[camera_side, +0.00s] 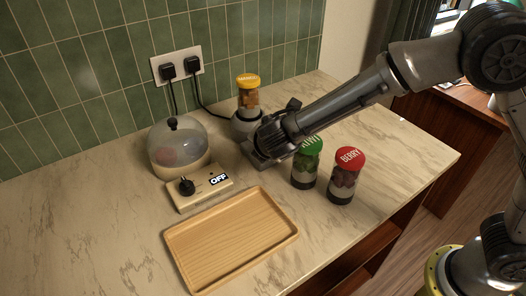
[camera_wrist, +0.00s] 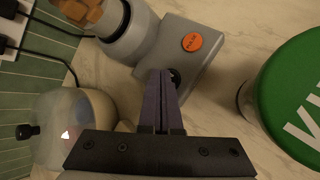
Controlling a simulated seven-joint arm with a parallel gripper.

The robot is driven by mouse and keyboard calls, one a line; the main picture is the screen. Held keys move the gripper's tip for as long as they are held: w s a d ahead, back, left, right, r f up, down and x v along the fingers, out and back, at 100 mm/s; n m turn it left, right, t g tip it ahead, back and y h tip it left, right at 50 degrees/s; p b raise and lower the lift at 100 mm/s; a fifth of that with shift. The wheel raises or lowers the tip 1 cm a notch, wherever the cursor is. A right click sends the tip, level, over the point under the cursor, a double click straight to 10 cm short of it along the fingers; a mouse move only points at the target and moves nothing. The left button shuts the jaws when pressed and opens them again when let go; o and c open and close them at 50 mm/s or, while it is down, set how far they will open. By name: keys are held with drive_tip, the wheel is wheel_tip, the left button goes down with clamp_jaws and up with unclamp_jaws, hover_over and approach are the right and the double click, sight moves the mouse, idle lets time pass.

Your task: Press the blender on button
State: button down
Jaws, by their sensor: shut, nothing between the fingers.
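The blender base (camera_side: 243,129) is grey and stands near the wall, with a jar of orange chunks under a yellow lid (camera_side: 247,80) on top. In the wrist view its grey control block (camera_wrist: 205,62) has an orange button (camera_wrist: 192,41) with small lettering that I cannot read surely. A dark round button (camera_wrist: 175,76) sits nearer me, partly hidden by my fingertips. My gripper (camera_wrist: 160,75) is shut and empty, its tips over or against the block's near edge beside that dark button. Contact cannot be told. In the side view my gripper (camera_side: 264,149) hides much of the block.
Green-lidded (camera_side: 307,160) and red-lidded (camera_side: 345,175) jars stand close right of my gripper. A domed cooker (camera_side: 178,150) with a control box reading OFF (camera_side: 200,189) stands left. A wooden tray (camera_side: 285,238) lies in front. Cords run to a wall outlet (camera_side: 178,65).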

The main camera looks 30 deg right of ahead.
drive_tip(key=shift+f, duration=0.3)
idle(0.4)
drive_tip(key=shift+r, duration=0.8)
drive_tip(key=shift+r, duration=0.1)
drive_tip(key=shift+r, duration=2.45)
